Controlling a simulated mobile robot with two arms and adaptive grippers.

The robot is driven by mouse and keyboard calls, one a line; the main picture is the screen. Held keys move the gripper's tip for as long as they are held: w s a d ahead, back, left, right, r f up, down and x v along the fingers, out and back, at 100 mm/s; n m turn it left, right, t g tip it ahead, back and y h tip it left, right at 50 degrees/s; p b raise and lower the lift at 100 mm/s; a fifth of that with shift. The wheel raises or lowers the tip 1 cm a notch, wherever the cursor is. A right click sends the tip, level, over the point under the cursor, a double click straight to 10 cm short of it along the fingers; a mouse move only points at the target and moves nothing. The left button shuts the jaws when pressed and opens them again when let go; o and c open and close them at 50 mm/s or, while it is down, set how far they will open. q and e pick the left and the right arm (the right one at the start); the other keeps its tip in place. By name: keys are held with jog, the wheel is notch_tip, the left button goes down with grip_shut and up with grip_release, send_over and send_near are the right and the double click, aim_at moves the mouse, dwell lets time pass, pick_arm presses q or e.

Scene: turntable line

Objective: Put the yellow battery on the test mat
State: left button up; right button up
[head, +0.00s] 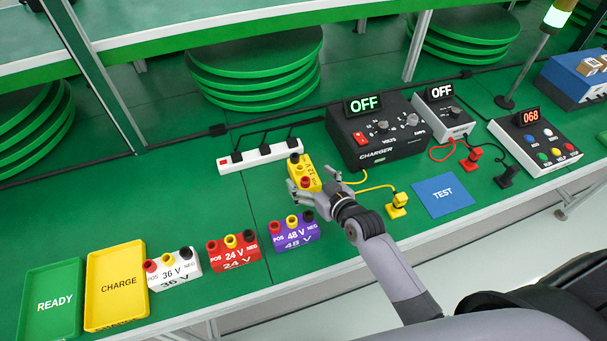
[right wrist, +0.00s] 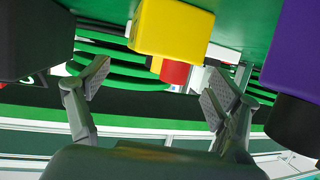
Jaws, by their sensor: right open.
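The yellow battery (head: 308,171) stands on the green bench in front of the white power strip, its terminals on top. My right gripper (head: 315,187) is open at the near side of this battery, fingers pointing towards it. In the right wrist view, the battery (right wrist: 170,28) and its red terminal show between and beyond the two spread fingers (right wrist: 158,78); I cannot tell whether they touch it. The blue test mat (head: 443,195), marked TEST, lies empty to the right. My left gripper is not in view.
Purple (head: 297,236), red (head: 233,253) and white (head: 174,271) batteries stand front left, beside the yellow CHARGE tray (head: 96,305) and green READY tray (head: 32,321). The charger (head: 378,150) stands behind. A yellow cable plug (head: 397,207) lies between my gripper and the mat.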

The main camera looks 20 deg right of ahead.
aim_at(305, 170)
jog(key=shift+d+x, duration=0.15)
jog(key=shift+x, duration=1.2)
jog(key=shift+d+x, duration=0.2)
jog(key=shift+x, duration=1.15)
jog(key=shift+c, duration=0.5)
jog(key=shift+f, duration=0.1)
jog(key=c, duration=1.9)
grip_shut()
